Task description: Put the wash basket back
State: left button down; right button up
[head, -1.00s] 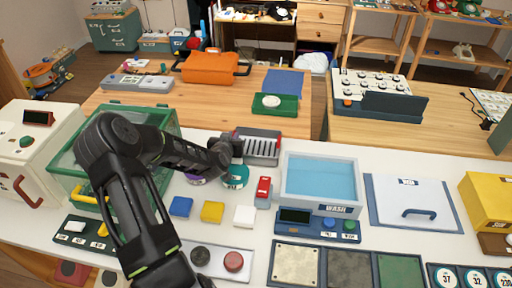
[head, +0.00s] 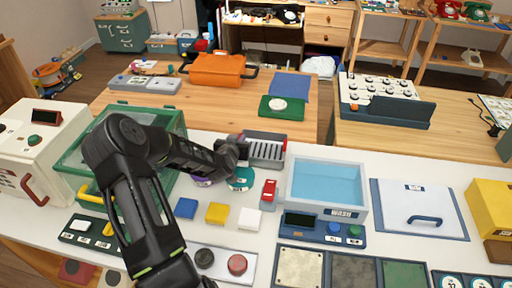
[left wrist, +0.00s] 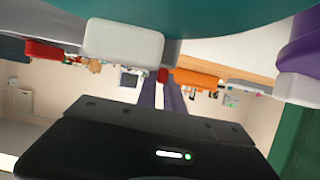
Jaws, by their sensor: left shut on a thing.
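A grey slatted rack with red at its end, which looks like the wash basket (head: 266,150), is on the white counter, left of and behind the wash tub (head: 327,184). The blue-floored tub has a WASH label and no basket in it. My left gripper (head: 240,152) is at the rack's left end and shut; its fingertips are hidden, so the exact hold does not show. Just in front of it is a teal round thing (head: 240,179); it fills the top of the left wrist view (left wrist: 190,15). My right gripper is not in view.
A red switch (head: 269,192) stands between the teal thing and the tub. Blue, yellow and white blocks (head: 249,217) lie in front. A white lid with a blue handle (head: 415,208) is right of the tub. A green clear-sided box (head: 82,160) is behind my left arm.

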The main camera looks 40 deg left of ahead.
pick_arm(q)
jog(key=shift+r, duration=0.15)
notch_tip(320, 180, up, 10)
jog(key=b, duration=0.1)
jog(key=shift+b, duration=0.4)
dwell(0.8)
jog(key=w+d+m+h, duration=0.1)
jog(key=d, duration=0.5)
jog(key=w+d+m+t+h, duration=0.1)
jog(key=d, duration=0.6)
jog(key=w+d+h, duration=0.1)
jog(key=d, duration=0.5)
jog(key=shift+w+d+r+m, duration=0.3)
jog(key=shift+d+r+m, duration=0.05)
jog(key=shift+m, duration=0.05)
jog(key=s+d+m+h, duration=0.1)
jog(key=s+d, duration=0.1)
jog(key=d, duration=0.6)
jog(key=s+d+m+h, duration=0.2)
jog(key=d, duration=0.7)
jog(key=shift+d+r+t, duration=0.2)
jog(key=shift+r+t, duration=0.05)
jog(key=shift+t, duration=0.15)
jog(key=shift+a+f, duration=0.1)
